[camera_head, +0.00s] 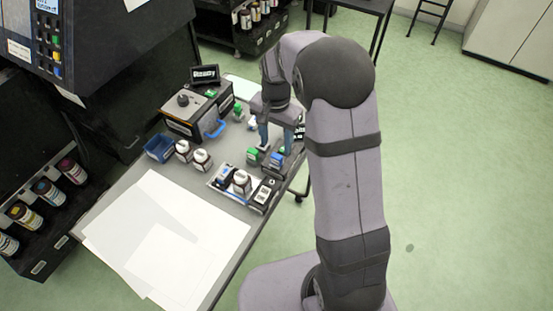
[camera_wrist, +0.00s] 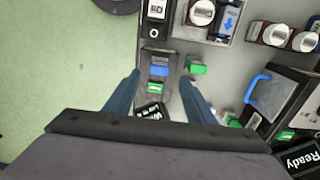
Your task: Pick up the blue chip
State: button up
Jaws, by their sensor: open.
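My gripper (camera_wrist: 159,77) is open and empty, with one blue finger on each side of the chip. In the head view my gripper (camera_head: 275,148) points down just above the chips. I cannot tell its exact height. A green chip (camera_wrist: 197,68) sits to the right of the blue one in the wrist view. Another green piece (camera_wrist: 155,86) lies close below the blue chip, between the fingers.
A black box with a blue handle (camera_head: 213,127), a blue bin (camera_head: 159,148) and two bottles (camera_head: 202,159) stand left. White sheets (camera_head: 165,240) cover the near table. The table edge is close beside the chips.

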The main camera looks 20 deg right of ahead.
aim_at(277, 156)
jog(key=shift+d+f+p, duration=0.1)
jog(key=shift+f+p, duration=1.1)
jog(key=shift+f, duration=2.45)
jog(key=shift+c, duration=0.6)
jog(key=c, duration=1.1)
jog(key=shift+r, duration=0.1)
notch_tip(277, 156, up, 10)
jog(key=shift+f+b, duration=0.1)
jog(key=shift+b, duration=0.95)
jog(key=shift+r, duration=0.25)
